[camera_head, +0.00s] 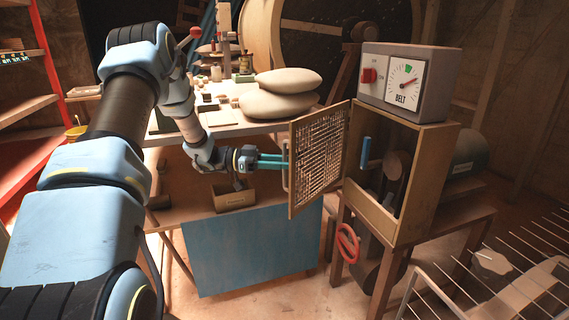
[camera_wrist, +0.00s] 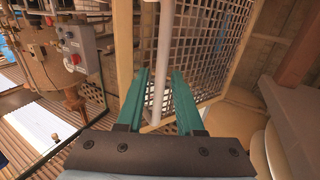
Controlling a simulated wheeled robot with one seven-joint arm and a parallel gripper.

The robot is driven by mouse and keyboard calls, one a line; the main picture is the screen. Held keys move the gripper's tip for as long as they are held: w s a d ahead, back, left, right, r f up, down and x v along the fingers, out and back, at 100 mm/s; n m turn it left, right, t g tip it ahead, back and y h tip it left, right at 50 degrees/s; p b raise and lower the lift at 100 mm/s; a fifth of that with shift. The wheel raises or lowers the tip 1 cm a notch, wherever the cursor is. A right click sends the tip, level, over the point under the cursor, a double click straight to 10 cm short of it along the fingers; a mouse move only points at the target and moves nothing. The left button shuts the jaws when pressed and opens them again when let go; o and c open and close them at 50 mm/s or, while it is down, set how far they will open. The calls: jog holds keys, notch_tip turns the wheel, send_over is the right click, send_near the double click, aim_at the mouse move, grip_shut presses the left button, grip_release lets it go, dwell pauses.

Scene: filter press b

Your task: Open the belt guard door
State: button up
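The belt guard door (camera_head: 318,158), a mesh panel in a wooden frame, stands swung wide open at the left side of the guard box (camera_head: 425,190). Its mesh also fills the upper middle of the wrist view (camera_wrist: 212,45). The door's pale vertical handle (camera_head: 285,178) is on its free edge, away from the hinge side. My gripper (camera_head: 284,161) is at this handle. In the wrist view, its two teal fingers (camera_wrist: 162,72) stand apart with the handle bar (camera_wrist: 166,50) between them. I see gaps beside the bar, so the fingers do not grip it.
A control box (camera_head: 408,85) with a dial marked BELT sits on top of the guard box. A red handwheel (camera_head: 347,243) is below it. A table with sacks (camera_head: 280,95) stands behind my arm. A wire rack (camera_head: 500,280) is at the lower right.

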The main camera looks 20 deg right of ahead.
jog(key=shift+o, duration=0.5)
jog(key=shift+a, duration=0.1)
jog(key=v, duration=0.7)
jog(key=shift+w, duration=0.2)
jog(key=shift+a, duration=0.1)
